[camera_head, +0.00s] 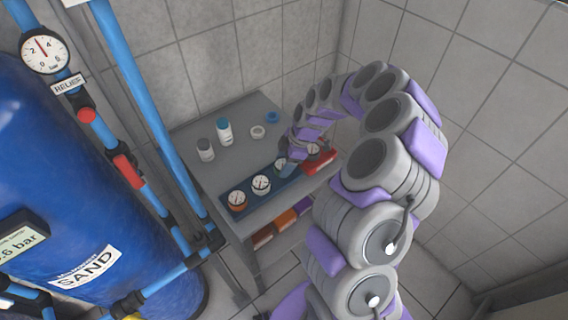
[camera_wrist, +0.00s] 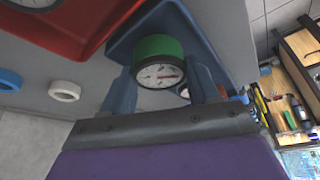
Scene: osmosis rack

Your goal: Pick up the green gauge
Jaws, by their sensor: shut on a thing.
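The green gauge (camera_wrist: 158,48) has a green rim and a white dial with a red needle. In the wrist view it sits between the two blue-grey fingers of my gripper (camera_wrist: 163,82), which is shut on it. The blue tray (camera_wrist: 122,48) lies right behind it; I cannot tell whether the gauge touches the tray. In the head view my gripper (camera_head: 288,167) is at the right end of the blue tray (camera_head: 248,203), and the gauge there is partly hidden by my arm.
An orange gauge (camera_head: 238,200) and a dark-rimmed gauge (camera_head: 261,185) stand on the blue tray. A red tray (camera_head: 321,162) holding a gauge (camera_head: 313,150) is close on the right. Bottles (camera_head: 224,132) and rings (camera_head: 258,132) stand behind on the grey table (camera_head: 190,150). Blue pipes (camera_head: 158,120) rise at left.

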